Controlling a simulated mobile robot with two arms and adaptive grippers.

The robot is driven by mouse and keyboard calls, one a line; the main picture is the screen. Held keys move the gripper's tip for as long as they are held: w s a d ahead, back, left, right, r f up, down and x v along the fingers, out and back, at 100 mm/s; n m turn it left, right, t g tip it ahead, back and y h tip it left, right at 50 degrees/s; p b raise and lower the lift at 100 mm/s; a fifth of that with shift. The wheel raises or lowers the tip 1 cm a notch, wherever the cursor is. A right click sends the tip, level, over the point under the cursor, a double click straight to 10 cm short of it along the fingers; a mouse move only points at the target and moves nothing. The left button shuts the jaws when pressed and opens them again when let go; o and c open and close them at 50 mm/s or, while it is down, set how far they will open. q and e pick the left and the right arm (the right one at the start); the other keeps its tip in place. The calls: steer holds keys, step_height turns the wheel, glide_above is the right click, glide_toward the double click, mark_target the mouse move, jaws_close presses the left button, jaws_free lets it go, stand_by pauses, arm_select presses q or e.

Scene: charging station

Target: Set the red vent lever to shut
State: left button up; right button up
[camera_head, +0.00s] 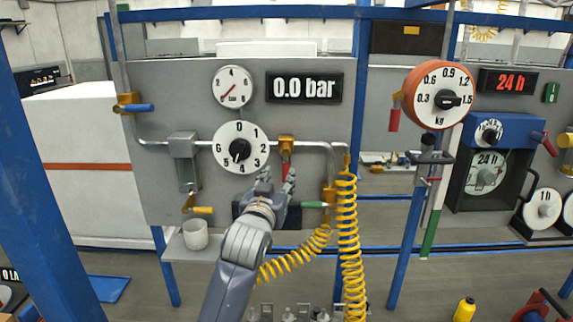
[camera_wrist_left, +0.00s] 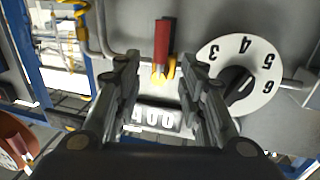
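A red lever (camera_head: 286,171) hangs straight down from a yellow valve body (camera_head: 285,145) on the grey panel's pipe, right of the 0–6 dial (camera_head: 240,147). My left gripper (camera_head: 276,181) is open at its lower end, fingers pointing up toward it. In the left wrist view, turned upside down, the red lever (camera_wrist_left: 162,40) shows between the two spread fingertips of my left gripper (camera_wrist_left: 160,68). Neither finger visibly touches it, and I cannot tell how far beyond the tips it lies. My right gripper is in neither view.
A blue-handled lever (camera_head: 140,107), a yellow-handled one (camera_head: 202,210) and a green-handled one (camera_head: 313,204) surround the area. A coiled yellow hose (camera_head: 347,230) hangs right of my left arm. A white cup (camera_head: 195,234) stands on a shelf. The display (camera_head: 304,88) reads 0.0 bar.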

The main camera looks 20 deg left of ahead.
mark_target(285, 167)
arm_select(q)
steer(key=w, duration=0.2)
steer(key=w+p, duration=0.1)
steer(key=w, duration=0.2)
steer(key=w+p, duration=0.1)
steer(key=w, duration=0.1)
steer(key=shift+w+a, duration=0.15)
steer(key=shift+a, duration=0.15)
steer(key=shift+w+a+f, duration=0.1)
steer(key=shift+w, duration=0.65)
steer(key=shift+c, duration=0.4)
jaws_close()
